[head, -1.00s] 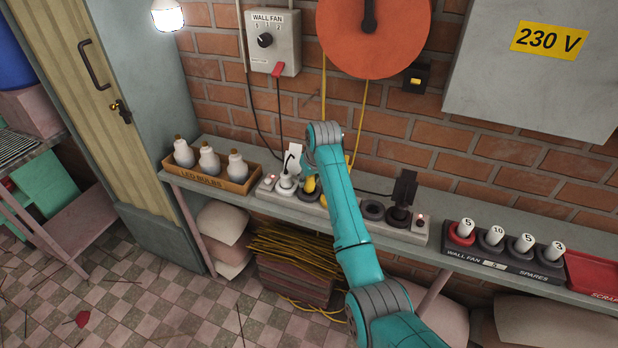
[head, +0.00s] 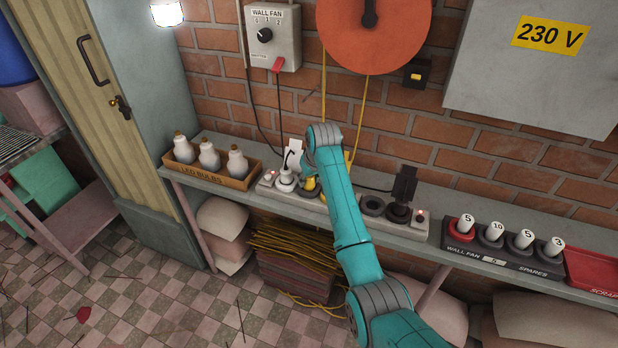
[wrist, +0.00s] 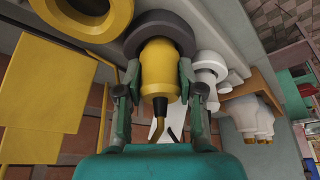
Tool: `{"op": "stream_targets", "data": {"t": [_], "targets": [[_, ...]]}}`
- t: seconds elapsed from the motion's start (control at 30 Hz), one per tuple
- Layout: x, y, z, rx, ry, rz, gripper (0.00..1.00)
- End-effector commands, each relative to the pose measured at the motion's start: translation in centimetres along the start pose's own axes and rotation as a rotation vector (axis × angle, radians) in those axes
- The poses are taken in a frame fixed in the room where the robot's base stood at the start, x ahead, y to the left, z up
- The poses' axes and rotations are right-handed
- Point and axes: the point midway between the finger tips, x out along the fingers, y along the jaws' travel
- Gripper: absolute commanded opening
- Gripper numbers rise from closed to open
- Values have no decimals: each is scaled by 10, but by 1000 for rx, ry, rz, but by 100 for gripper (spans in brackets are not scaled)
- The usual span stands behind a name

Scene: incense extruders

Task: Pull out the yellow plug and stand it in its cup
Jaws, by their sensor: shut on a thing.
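The yellow plug (wrist: 168,68) is in the middle of the wrist view, with its dark cord end toward my wrist. My gripper (wrist: 160,82) has one finger on each side of the plug and is shut on it. The plug's far end meets a dark grey round socket (wrist: 143,32); I cannot tell how deep it sits. A yellow ring-shaped cup (wrist: 122,14) shows beside the socket at the top left.
A white plug (wrist: 210,68) stands close beside my gripper. A yellow panel (wrist: 45,92) is at the left of the wrist view. On the shelf are a box of bulbs (head: 211,177), a black plug (head: 402,190) and a fuse rack (head: 490,250). A brick wall is behind.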

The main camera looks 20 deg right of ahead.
Motion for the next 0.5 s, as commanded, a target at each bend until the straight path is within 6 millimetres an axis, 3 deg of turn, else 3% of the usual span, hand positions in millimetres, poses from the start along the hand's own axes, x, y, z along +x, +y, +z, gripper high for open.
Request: {"op": "stream_targets", "data": {"t": [0.1,0.13,0.23,0.5], "targets": [[2,0,1,0,0,0,3],[2,0,1,0,0,0,42],[2,0,1,0,0,0,67],[2,0,1,0,0,0,67]]}}
